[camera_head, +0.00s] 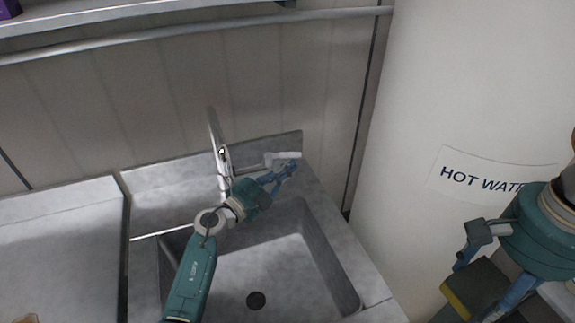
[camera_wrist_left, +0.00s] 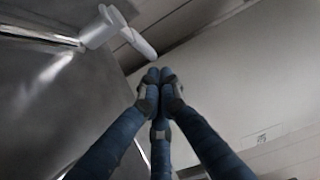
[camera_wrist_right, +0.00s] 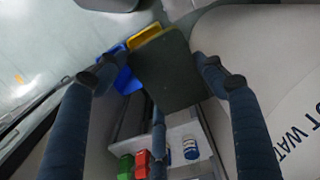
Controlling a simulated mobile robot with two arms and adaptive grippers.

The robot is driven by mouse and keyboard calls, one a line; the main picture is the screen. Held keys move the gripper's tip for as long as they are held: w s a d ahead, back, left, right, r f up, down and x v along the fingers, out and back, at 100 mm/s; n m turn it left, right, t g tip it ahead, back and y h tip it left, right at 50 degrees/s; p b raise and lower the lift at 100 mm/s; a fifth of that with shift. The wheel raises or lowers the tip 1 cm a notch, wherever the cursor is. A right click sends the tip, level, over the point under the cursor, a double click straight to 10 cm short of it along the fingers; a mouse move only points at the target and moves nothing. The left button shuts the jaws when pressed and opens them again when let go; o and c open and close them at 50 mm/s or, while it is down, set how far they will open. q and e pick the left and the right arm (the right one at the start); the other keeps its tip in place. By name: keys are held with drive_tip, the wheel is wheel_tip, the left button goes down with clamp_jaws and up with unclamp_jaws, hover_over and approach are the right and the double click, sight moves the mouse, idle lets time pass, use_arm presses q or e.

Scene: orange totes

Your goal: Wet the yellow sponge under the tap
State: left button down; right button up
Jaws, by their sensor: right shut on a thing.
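The tap (camera_head: 221,165) stands at the back of the grey metal sink (camera_head: 330,262); no water is visible. Its pale lever (camera_head: 284,156) points right and also shows in the left wrist view (camera_wrist_left: 131,33). My left gripper (camera_head: 291,168) is beside the lever; its fingers (camera_wrist_left: 157,78) are together and empty, and I cannot tell whether they touch the lever. My right gripper (camera_head: 478,285) is right of the sink, shut on the sponge (camera_head: 482,289). The sponge shows a dark face (camera_wrist_right: 170,75) and a yellow edge (camera_wrist_right: 145,36) between the fingers.
A large white tank labelled hot water (camera_head: 420,100) stands right of the sink. A flat metal counter (camera_head: 60,250) lies left. A shelf with green, red and white items (camera_wrist_right: 185,130) is below my right gripper. A pipe (camera_head: 200,28) runs along the wall.

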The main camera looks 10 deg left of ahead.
sight(295, 158)
use_arm(q)
drive_tip(key=shift+w+a, duration=0.25)
drive_tip(key=shift+w, duration=0.45)
drive_tip(key=shift+w+d+r+n+t+y+p, duration=0.2)
drive_tip(key=shift+n+y+p, duration=0.15)
drive_tip(key=shift+p, duration=0.2)
drive_tip(key=shift+w+d+r+n+t+y+p, duration=0.1)
drive_tip(key=shift+n+t+y+p, duration=0.2)
drive_tip(key=shift+p, duration=0.25)
use_arm(e)
wheel_tip(295, 158, up, 2)
drive_tip(key=shift+r, duration=0.1)
use_arm(q)
drive_tip(key=shift+w+f+n+y+p, duration=0.1)
drive_tip(key=shift+w+n+y+p, duration=0.35)
drive_tip(key=shift+y, duration=0.5)
use_arm(e)
drive_tip(key=shift+r, duration=0.5)
use_arm(q)
drive_tip(key=shift+w+f+t+y, duration=0.1)
drive_tip(key=shift+w+t+y, duration=0.15)
drive_tip(key=shift+t+y, duration=0.05)
use_arm(e)
drive_tip(key=shift+s, duration=0.1)
use_arm(q)
drive_tip(key=shift+w+f, duration=0.1)
drive_tip(key=shift+f, duration=0.05)
